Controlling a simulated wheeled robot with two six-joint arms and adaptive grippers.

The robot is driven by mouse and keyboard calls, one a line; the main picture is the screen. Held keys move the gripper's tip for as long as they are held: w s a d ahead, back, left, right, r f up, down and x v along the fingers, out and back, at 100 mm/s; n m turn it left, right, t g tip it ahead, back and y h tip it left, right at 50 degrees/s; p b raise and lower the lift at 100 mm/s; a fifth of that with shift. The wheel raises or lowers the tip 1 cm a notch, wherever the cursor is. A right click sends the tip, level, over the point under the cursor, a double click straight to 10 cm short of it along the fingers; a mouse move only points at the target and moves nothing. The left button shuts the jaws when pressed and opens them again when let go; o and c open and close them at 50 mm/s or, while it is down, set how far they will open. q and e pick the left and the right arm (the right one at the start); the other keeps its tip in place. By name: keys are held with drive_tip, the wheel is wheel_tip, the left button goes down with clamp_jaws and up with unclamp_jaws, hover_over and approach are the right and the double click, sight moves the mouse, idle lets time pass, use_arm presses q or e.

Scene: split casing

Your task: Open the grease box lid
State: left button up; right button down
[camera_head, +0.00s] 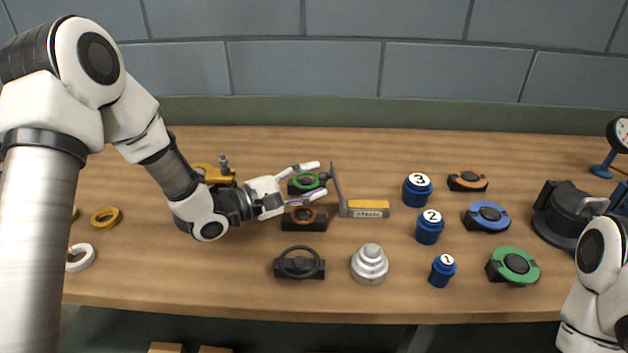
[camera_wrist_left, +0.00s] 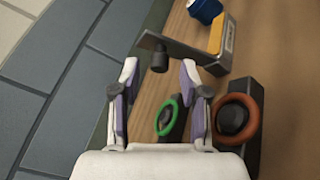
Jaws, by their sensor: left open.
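In the left wrist view the lid (camera_wrist_left: 184,48) shows with a dark round knob (camera_wrist_left: 159,62), and the yellow part of the box (camera_wrist_left: 217,36) lies beyond. My left gripper (camera_head: 321,179) is open, fingers toward the lid. In the wrist view the knob appears between its fingertips (camera_wrist_left: 158,70); I cannot tell whether they touch. My right gripper is out of view.
Under and beside the left gripper are blocks with a green ring (camera_head: 306,181) and a red-brown ring (camera_head: 303,216). Blue numbered weights (camera_head: 417,190), a silver stepped piece (camera_head: 369,264) and coloured round parts (camera_head: 487,216) stand right.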

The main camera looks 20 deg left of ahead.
use_arm(q)
drive_tip(key=shift+w+d, duration=0.25)
drive_tip(key=shift+d, duration=0.05)
drive_tip(key=shift+c, duration=0.4)
clamp_jaws()
drive_tip(key=r+p, duration=0.1)
drive_tip(key=p, duration=0.2)
drive_tip(key=d+m+g+y+p, duration=0.1)
drive_tip(key=p, duration=0.2)
drive_tip(key=shift+w+d+r+g+p, duration=0.2)
drive_tip(key=shift+r+g+p, duration=0.1)
drive_tip(key=shift+r, duration=0.1)
drive_tip(key=shift+f, duration=0.25)
